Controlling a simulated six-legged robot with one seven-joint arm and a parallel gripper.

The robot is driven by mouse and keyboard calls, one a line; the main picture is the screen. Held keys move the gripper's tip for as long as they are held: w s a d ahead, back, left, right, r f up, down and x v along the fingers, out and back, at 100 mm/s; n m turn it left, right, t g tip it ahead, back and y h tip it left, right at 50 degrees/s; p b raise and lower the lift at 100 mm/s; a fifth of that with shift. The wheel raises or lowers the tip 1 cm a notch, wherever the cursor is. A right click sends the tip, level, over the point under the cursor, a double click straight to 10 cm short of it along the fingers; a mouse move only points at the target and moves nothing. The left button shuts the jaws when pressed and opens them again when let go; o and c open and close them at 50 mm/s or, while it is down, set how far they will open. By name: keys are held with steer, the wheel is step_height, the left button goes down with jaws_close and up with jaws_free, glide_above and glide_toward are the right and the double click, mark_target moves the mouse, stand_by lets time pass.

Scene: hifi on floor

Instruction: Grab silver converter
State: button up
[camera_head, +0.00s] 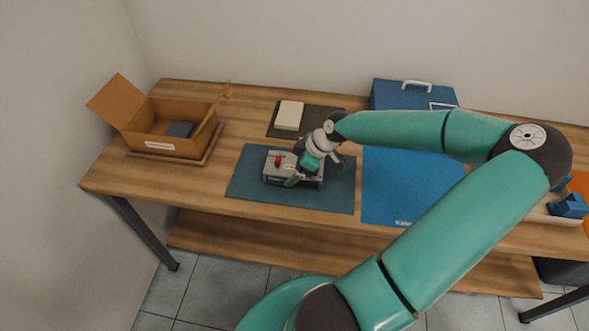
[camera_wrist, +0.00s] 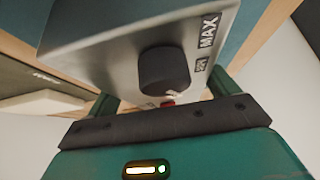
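The silver converter (camera_head: 275,177) is a grey metal box with a red part on top, on the dark green mat at the middle of the table. In the wrist view its metal face (camera_wrist: 110,50) fills the upper middle, with a black knob, a "MAX" label and a bit of red below the knob. My gripper (camera_head: 305,175) is down over the converter, hiding its right part. In the wrist view my gripper's fingers (camera_wrist: 163,98) stand wide apart, one on each side of the box. Whether both touch it cannot be made out.
The dark green mat (camera_head: 245,185) lies beside a blue mat (camera_head: 385,205). An open cardboard box (camera_head: 170,145) stands at left on a wooden tray. A pale block (camera_head: 289,115) lies on a dark mat behind. A blue case (camera_head: 400,94) stands at the back. My arm crosses the right side.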

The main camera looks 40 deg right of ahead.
steer(key=c, duration=0.4)
steer(key=shift+o, duration=0.2)
steer(key=shift+r, duration=0.1)
